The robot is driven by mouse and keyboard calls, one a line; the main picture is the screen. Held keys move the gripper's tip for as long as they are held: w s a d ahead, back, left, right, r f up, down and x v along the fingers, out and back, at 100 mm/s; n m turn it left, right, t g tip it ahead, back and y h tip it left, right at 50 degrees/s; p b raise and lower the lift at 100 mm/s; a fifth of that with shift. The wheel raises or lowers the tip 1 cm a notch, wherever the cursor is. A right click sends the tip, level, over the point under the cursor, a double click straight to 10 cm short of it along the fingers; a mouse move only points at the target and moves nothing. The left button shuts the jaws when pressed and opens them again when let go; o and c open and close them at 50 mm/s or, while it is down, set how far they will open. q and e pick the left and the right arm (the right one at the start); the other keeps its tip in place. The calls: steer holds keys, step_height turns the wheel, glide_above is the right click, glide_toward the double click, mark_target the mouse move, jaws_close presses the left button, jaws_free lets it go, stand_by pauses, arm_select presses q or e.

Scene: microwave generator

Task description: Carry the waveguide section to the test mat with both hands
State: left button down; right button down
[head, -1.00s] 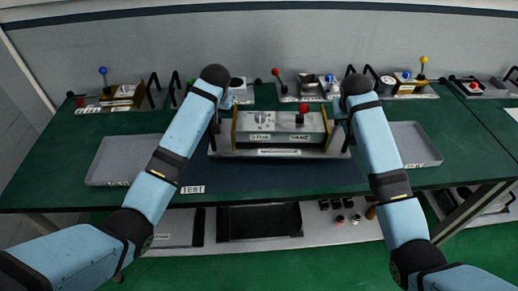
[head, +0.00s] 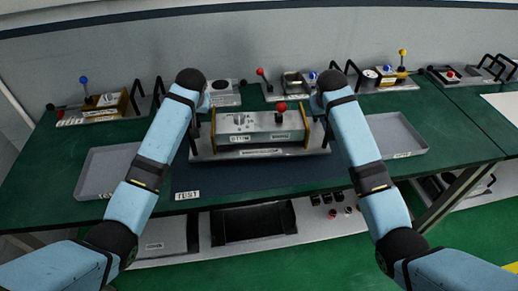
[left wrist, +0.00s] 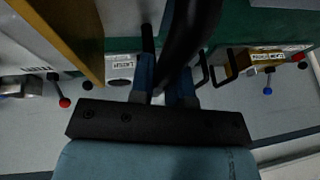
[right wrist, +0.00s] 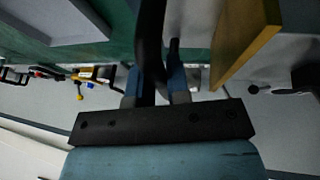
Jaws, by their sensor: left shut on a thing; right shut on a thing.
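The waveguide section (head: 262,127) is a grey metal box with gold end plates, a red-knobbed lever, and labels, on a wide grey base. It looks level over the back of the dark blue test mat (head: 270,178), which bears a TEST label. I cannot tell whether the base touches the mat. My left gripper (left wrist: 166,85) is shut on the black handle at the section's left end. My right gripper (right wrist: 154,83) is shut on the handle at its right end. In the head view, my forearms largely hide both grippers.
A grey tray (head: 108,172) lies left of the mat and another tray (head: 397,136) lies right of it. Several handled units with coloured levers, such as the blue-levered one (head: 104,102), line the back by the wall. A lower shelf (head: 320,222) sits under the table edge.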

mark_target(322, 132)
arm_select(q)
steer(key=shift+f, duration=0.1)
arm_select(e)
steer(key=shift+f, duration=0.1)
